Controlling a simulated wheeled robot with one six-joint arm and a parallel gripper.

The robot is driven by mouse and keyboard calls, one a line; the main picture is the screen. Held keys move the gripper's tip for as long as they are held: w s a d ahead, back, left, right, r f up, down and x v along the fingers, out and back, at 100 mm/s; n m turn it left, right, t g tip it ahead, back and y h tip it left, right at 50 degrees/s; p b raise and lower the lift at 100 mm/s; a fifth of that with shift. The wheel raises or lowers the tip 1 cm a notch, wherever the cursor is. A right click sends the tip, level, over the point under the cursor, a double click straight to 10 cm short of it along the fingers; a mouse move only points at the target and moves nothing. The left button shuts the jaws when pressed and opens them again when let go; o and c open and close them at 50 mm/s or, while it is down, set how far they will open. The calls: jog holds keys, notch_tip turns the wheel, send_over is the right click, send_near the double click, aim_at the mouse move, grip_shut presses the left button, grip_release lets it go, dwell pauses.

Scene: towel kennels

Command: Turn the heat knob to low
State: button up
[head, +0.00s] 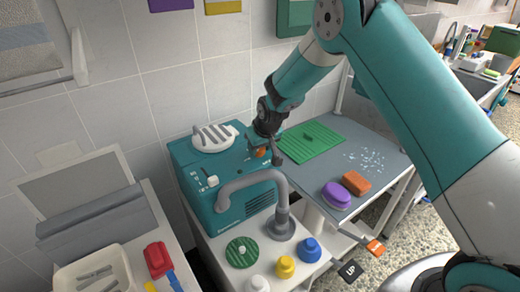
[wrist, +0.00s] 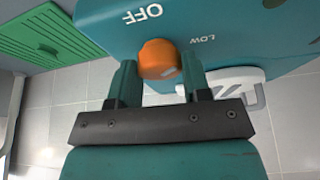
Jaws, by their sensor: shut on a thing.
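The heat knob (wrist: 157,58) is a round orange knob on the teal heater box (head: 200,152). In the wrist view it sits between the two fingers of my gripper (wrist: 158,72), which is shut on it. The word OFF is printed beyond the knob and LOW to its right, both upside down. A small pale mark shows on the knob's lower right edge. In the head view the knob (head: 262,152) is partly hidden by my gripper (head: 266,143).
On the heater stand a white slotted piece (head: 213,137) and a white lever (head: 211,181). A green ribbed mat (head: 310,141), purple brush (head: 337,194) and orange sponge (head: 356,182) lie on the grey counter at right.

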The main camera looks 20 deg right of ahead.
jog(key=m+h+b, duration=0.1)
jog(key=m, duration=0.3)
jog(key=shift+a+m+h, duration=0.1)
jog(key=shift+m+h, duration=0.2)
jog(key=shift+h, duration=0.1)
jog(key=shift+m+h+b, duration=0.6)
jog(key=shift+m+b, duration=0.05)
jog(key=shift+m, duration=0.95)
jog(key=o, duration=0.9)
jog(key=b+v, duration=0.1)
jog(key=v, duration=1.6)
jog(key=shift+w+r+b, duration=0.2)
jog(key=shift+r+b, duration=0.1)
jog(key=shift+b, duration=0.1)
